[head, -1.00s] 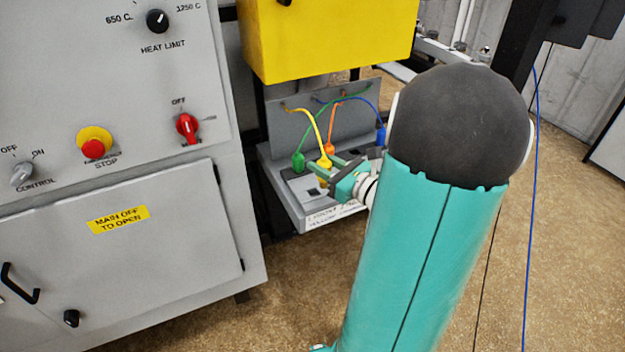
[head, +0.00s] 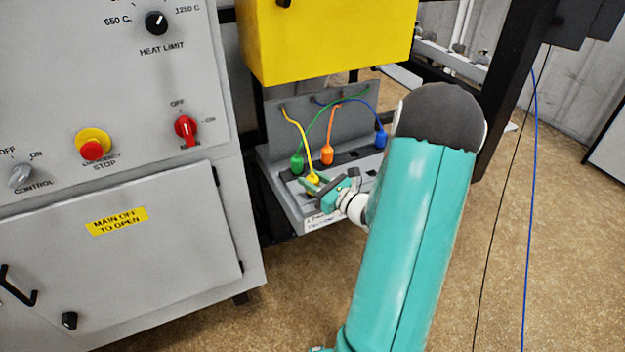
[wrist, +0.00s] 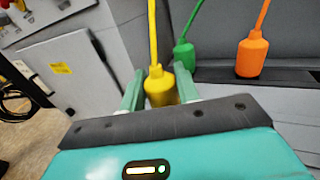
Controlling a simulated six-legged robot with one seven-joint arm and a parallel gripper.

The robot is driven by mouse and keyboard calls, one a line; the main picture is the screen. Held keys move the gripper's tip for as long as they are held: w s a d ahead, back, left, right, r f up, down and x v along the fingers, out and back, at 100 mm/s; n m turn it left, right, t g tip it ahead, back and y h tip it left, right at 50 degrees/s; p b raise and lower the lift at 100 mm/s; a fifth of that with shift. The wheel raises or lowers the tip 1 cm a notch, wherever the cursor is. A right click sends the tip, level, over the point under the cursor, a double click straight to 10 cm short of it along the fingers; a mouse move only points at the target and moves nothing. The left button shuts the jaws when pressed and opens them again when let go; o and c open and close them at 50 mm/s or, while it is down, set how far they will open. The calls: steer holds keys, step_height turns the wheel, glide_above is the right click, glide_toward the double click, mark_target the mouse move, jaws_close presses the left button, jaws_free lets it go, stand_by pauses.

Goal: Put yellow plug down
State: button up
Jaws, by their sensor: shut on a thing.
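The yellow plug (head: 313,181) hangs on a yellow cable at the front of the grey shelf (head: 291,200). In the wrist view the yellow plug (wrist: 160,88) stands upright between the two green fingers. My gripper (head: 316,186) is shut on it; the gripper also shows in the wrist view (wrist: 159,92). The plug's lower end is hidden by my gripper, so I cannot tell whether it touches the shelf.
A green plug (head: 296,161), an orange plug (head: 327,154) and a blue plug (head: 381,138) stand behind on the shelf. A yellow box (head: 325,40) overhangs it. The grey control cabinet (head: 180,240) is close on the left.

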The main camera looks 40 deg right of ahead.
steer(key=shift+f, duration=0.3)
steer(key=o, duration=1)
steer(key=shift+c, duration=0.2)
